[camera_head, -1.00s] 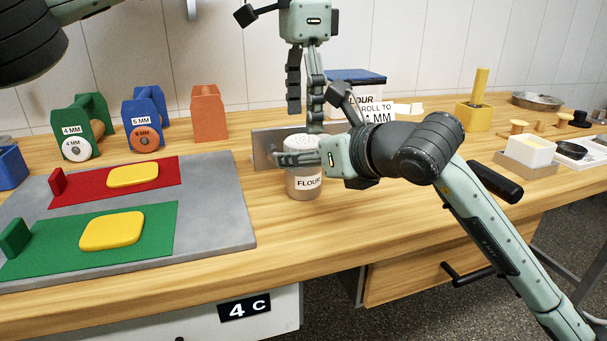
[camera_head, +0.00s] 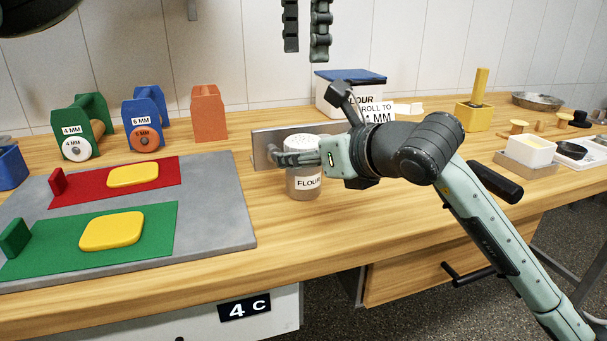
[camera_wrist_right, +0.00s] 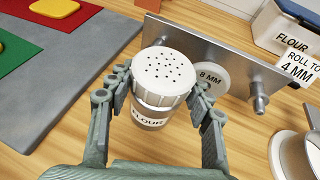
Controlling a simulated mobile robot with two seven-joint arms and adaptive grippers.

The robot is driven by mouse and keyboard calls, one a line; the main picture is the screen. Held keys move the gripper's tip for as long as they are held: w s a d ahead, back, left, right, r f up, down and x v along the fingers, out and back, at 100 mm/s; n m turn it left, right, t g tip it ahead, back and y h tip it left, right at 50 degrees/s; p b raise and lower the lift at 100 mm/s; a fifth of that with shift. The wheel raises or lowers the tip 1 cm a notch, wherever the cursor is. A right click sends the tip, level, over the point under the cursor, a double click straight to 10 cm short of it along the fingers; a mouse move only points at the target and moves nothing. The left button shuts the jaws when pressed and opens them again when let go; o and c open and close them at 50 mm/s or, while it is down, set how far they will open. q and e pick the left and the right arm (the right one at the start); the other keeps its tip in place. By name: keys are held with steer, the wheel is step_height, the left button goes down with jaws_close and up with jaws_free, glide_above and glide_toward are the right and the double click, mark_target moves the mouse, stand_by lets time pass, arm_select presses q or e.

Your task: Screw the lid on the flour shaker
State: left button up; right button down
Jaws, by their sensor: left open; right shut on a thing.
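The flour shaker (camera_head: 304,184) stands upright on the wooden table, a metal can with a FLOUR label. Its white lid (camera_head: 301,142) with small holes sits on top of the can; the lid also shows in the right wrist view (camera_wrist_right: 163,73). I cannot tell how tightly it is seated. My right gripper (camera_head: 299,158) is shut on the shaker, with a finger on each side just below the lid, as the right wrist view (camera_wrist_right: 157,101) shows. My left gripper (camera_head: 306,30) is open and empty, high above the shaker, fingers pointing down, its upper part out of frame.
A metal plate on posts (camera_wrist_right: 225,62) with an 8 MM disc stands right behind the shaker. A flour bin (camera_head: 350,95) is behind it. A grey board (camera_head: 225,215) with red and green mats and yellow dough lies left. The table front is clear.

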arm_select(q)
steer(key=shift+r, duration=1.55)
arm_select(e)
steer(key=c, duration=0.6)
jaws_free()
steer(key=v, duration=1.2)
steer(key=shift+d, duration=0.1)
